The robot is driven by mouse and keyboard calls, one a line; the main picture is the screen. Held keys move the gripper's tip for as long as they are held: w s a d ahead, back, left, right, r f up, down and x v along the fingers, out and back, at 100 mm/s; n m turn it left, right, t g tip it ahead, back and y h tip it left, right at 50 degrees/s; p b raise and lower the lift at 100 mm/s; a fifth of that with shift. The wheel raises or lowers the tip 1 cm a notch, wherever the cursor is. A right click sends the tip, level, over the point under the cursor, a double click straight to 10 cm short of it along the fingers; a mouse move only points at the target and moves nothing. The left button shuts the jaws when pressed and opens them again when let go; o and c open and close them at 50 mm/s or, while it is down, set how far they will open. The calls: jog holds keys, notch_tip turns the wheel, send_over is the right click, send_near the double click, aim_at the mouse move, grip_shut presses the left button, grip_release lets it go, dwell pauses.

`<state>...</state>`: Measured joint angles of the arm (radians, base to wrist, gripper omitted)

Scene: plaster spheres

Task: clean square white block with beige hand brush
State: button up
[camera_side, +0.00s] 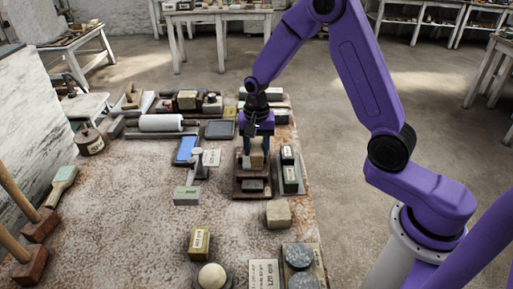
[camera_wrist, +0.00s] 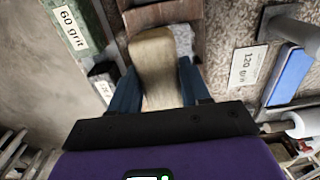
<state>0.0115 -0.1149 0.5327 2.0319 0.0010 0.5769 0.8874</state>
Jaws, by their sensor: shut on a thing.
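My gripper (camera_side: 256,143) is over the far part of a brown wooden rack near the table's right side. It is shut on the beige hand brush (camera_side: 257,160). In the wrist view the brush (camera_wrist: 155,62) is a tan, bristly-looking piece between the two blue fingers. A pale whitish surface (camera_wrist: 186,72), perhaps the square white block, shows beside and below the brush in the wrist view. The brush and gripper hide most of it. I cannot tell whether the brush touches it.
The wooden rack (camera_side: 250,194) also holds a dark grey block (camera_side: 252,185). Dark green blocks (camera_side: 290,170) stand close to its right. A blue pad (camera_side: 186,149) and a 120 grit card (camera_wrist: 248,66) lie to one side. A beige block (camera_side: 278,214) sits nearer. The table's left-centre is fairly clear.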

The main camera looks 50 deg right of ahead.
aim_at(257, 155)
jog(key=shift+s+a, duration=1.55)
jog(key=shift+s, duration=0.05)
jog(key=shift+w+d+r, duration=0.65)
jog(key=shift+w+d, duration=0.15)
jog(key=shift+w+d, duration=0.1)
jog(key=shift+w+d, duration=0.75)
jog(key=shift+f, duration=0.7)
